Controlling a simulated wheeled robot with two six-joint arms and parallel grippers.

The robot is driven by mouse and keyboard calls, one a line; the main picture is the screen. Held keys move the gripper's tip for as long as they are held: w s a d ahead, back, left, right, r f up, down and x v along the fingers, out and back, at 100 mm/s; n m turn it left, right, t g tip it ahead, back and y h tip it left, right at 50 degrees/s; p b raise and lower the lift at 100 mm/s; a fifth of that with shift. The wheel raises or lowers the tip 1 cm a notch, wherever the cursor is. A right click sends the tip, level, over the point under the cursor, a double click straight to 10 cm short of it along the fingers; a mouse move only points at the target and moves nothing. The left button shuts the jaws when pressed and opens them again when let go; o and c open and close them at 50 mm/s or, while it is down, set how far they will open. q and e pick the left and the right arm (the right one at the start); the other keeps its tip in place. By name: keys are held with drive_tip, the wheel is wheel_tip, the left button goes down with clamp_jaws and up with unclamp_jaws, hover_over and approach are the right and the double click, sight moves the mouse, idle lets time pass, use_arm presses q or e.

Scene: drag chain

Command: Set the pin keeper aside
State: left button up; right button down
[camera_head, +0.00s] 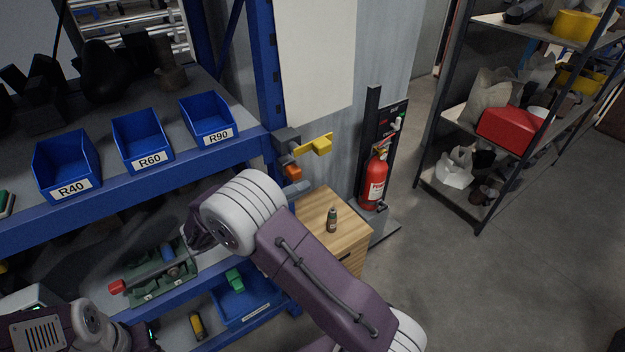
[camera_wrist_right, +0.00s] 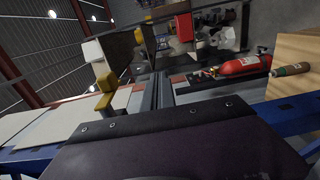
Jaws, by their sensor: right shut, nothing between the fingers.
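I cannot tell for sure which part is the pin keeper.
Blue bins R40 (camera_head: 68,165), R60 (camera_head: 142,140) and R90 (camera_head: 208,118) stand on the upper shelf. A lower blue bin (camera_head: 250,302) holds a green part (camera_head: 235,280). A wooden cabinet (camera_head: 345,240) carries a small bottle (camera_head: 332,221). A fire extinguisher (camera_head: 374,180) stands behind.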

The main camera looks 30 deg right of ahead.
drive_tip(key=shift+s+a+f, duration=0.1)
drive_tip(key=shift+a+f, duration=0.25)
drive_tip(key=shift+a, duration=0.35)
drive_tip(key=shift+a+f, duration=0.3)
drive_tip(key=shift+a, duration=0.35)
drive_tip(key=shift+s+a+f, duration=0.1)
drive_tip(key=shift+a+f, duration=0.25)
drive_tip(key=shift+a, duration=0.35)
drive_tip(key=shift+w, duration=0.1)
